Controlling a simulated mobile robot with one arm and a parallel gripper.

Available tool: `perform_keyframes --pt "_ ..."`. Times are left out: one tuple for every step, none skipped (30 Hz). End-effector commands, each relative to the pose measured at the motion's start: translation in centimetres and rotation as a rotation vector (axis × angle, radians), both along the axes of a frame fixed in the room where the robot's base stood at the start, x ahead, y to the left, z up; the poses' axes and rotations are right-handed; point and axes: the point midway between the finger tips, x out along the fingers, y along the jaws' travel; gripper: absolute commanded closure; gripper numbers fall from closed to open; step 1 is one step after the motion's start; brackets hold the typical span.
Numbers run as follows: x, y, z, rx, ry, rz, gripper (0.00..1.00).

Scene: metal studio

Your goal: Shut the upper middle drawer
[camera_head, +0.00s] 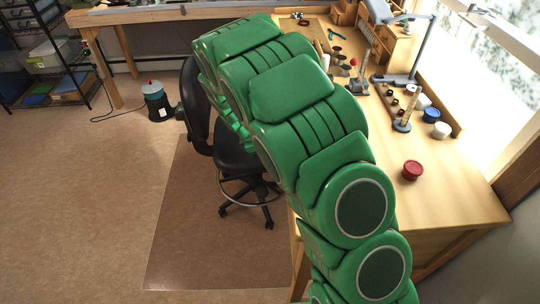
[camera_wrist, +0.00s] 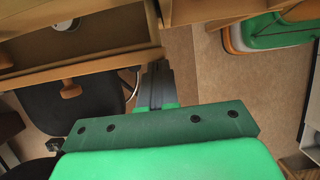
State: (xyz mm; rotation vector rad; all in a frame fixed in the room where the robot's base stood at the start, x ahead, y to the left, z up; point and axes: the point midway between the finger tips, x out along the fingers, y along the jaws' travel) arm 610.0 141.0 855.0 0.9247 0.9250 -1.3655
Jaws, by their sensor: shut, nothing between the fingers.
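In the wrist view, an open wooden drawer (camera_wrist: 105,33) sticks out at the upper left, with its inside showing. The drawer's front board carries a brown wooden knob (camera_wrist: 71,89). My gripper (camera_wrist: 156,68) is shut and empty, its dark fingertips close to the right end of the front board. I cannot tell whether they touch it. In the head view my green arm hides the gripper and the drawer; the wooden desk (camera_head: 455,195) shows at the right.
A black swivel chair (camera_head: 233,157) stands left of the desk on a brown floor mat (camera_head: 180,235). It also shows below the drawer in the wrist view (camera_wrist: 75,112). A red round container (camera_head: 412,170) stands on the desk.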

Motion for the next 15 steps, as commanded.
perform_keyframes --pt "0.1 1.0 0.0 0.001 -0.002 0.004 1.0" --pt "0.1 1.6 0.0 0.001 -0.002 0.004 1.0" --pt "0.0 2.3 0.0 0.0 -0.001 0.004 1.0" --pt "0.0 2.6 0.3 0.0 0.0 0.002 1.0" --pt "0.0 2.7 1.1 0.0 -0.001 0.0 1.0" --pt "0.0 2.9 1.9 0.0 -0.002 0.001 1.0" --pt "0.0 3.2 2.4 0.001 -0.003 0.001 1.0" --pt "0.0 3.4 2.9 0.001 -0.004 0.001 1.0" --pt "0.0 3.7 3.6 0.001 -0.004 0.001 1.0" --pt "0.0 3.8 4.1 0.0 -0.003 0.001 1.0" --pt "0.0 4.0 4.6 0.0 -0.001 -0.001 1.0" --pt "0.0 4.3 5.3 0.0 -0.001 -0.001 1.0" --pt "0.0 4.5 5.8 0.0 -0.002 0.0 1.0" --pt "0.1 4.7 6.2 0.001 -0.003 0.001 1.0" --pt "0.1 4.9 6.8 0.002 -0.004 0.001 1.0"
